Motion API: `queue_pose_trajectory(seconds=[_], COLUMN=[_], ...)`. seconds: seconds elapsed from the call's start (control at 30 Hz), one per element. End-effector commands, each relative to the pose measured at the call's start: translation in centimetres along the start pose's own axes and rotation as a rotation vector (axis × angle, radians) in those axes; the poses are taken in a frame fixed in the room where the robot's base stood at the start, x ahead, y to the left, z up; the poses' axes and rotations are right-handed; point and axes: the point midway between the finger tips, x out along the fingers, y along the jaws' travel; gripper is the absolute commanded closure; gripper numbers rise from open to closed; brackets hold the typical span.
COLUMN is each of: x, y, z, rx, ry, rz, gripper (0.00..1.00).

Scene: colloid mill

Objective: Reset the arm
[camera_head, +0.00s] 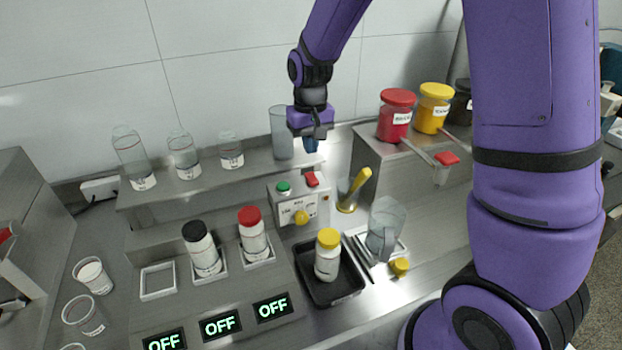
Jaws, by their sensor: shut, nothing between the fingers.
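My gripper (313,144) hangs at the end of my purple arm, pointing down above the back of the bench. Its fingers are small and dark in the view, and they are shut with nothing between them. It is beside a tall clear cylinder (281,134) on the rear shelf and above the grey control box (299,210). The box has a green button (283,187), a red switch (312,179) and a yellow knob (301,217). The gripper appears apart from the box.
A black tray (311,292) holds a yellow-capped bottle (327,255). Black-capped (202,247) and red-capped (252,234) bottles stand to its left. Red (396,117) and yellow (433,109) jars stand on a raised shelf at right. A clear pitcher (384,226) stands below them.

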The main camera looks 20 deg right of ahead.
Motion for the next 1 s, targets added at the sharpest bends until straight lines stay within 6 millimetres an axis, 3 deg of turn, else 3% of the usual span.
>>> queue_pose_trajectory(seconds=[0.47, 0.67, 1.0], x=[-0.4, -3.6, -10.8], y=[0.1, 0.8, 2.8], z=[0.1, 1.6, 6.4], rx=[0.001, 0.002, 0.003], ry=[0.005, 0.045, 0.141], rz=[-0.002, -0.013, -0.033], gripper=[1.0, 1.0, 1.0])
